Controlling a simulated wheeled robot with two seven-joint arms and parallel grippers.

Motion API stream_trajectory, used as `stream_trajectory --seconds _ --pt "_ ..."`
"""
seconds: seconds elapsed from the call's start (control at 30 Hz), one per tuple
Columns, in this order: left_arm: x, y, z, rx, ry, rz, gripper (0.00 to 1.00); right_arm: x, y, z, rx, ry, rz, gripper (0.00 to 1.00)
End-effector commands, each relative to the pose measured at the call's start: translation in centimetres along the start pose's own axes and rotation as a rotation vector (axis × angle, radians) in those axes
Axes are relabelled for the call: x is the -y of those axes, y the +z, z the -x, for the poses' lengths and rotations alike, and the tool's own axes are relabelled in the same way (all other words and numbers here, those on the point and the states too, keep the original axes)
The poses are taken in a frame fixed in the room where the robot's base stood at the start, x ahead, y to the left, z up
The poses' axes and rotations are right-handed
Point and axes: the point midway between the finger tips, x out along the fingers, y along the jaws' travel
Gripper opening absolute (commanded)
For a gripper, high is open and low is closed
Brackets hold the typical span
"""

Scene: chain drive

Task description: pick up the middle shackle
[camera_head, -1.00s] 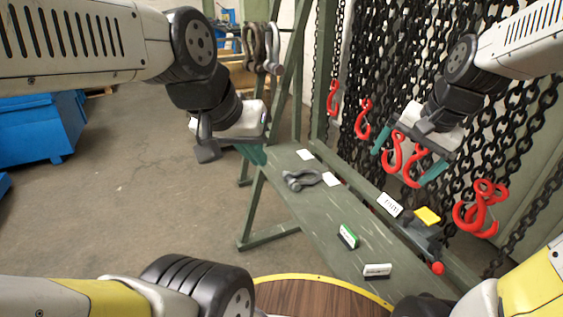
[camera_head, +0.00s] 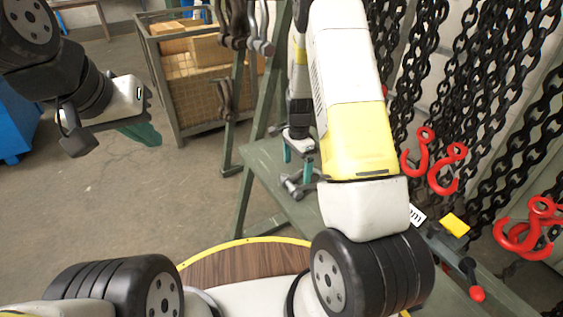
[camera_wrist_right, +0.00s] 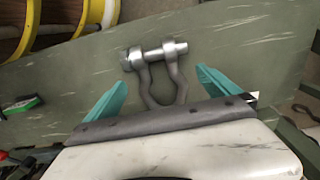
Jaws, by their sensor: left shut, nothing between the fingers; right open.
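A grey shackle (camera_head: 293,188) with a pin lies on the green bench. In the right wrist view the shackle (camera_wrist_right: 160,70) lies flat, its pin across the far end and its bow toward me. My right gripper (camera_head: 298,160) is open above it, its teal fingers on either side of the bow; the right wrist view shows these fingers (camera_wrist_right: 162,82) apart with a gap to the bow on each side. My left gripper (camera_head: 142,134) is shut and empty, out over the floor at the left. Other shackles (camera_head: 260,28) hang at the rack; which one counts as middle I cannot tell.
The green bench (camera_head: 262,158) is partly hidden by my right arm. Black chains with red hooks (camera_head: 447,168) hang at the right. A yellow block (camera_head: 455,225) lies near the bench's right end. A mesh crate (camera_head: 192,95) with boxes stands behind.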

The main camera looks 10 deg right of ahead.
Motion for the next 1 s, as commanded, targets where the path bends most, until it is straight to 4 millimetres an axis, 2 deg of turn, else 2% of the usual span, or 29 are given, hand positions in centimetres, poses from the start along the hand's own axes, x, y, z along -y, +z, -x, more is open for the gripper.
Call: stream_trajectory --seconds 0.4,0.53,0.73,0.77,1.0 --pt "0.0 0.0 0.0 0.0 0.0 0.0 0.0 -0.3 -0.3 -5.6 0.001 0.001 0.002 1.0" --pt "0.0 0.0 0.0 0.0 0.0 0.0 0.0 -0.3 -0.3 -6.4 0.001 -0.001 0.002 1.0" --pt "0.0 0.0 0.0 0.0 0.0 0.0 0.0 -0.3 -0.3 -6.4 0.001 -0.002 0.003 1.0" --pt "0.0 0.0 0.0 0.0 0.0 0.0 0.0 -0.3 -0.3 -6.4 0.001 -0.002 0.003 0.98" --pt "0.0 0.0 0.0 0.0 0.0 0.0 0.0 -0.3 -0.3 -6.4 0.001 -0.001 0.003 0.51"
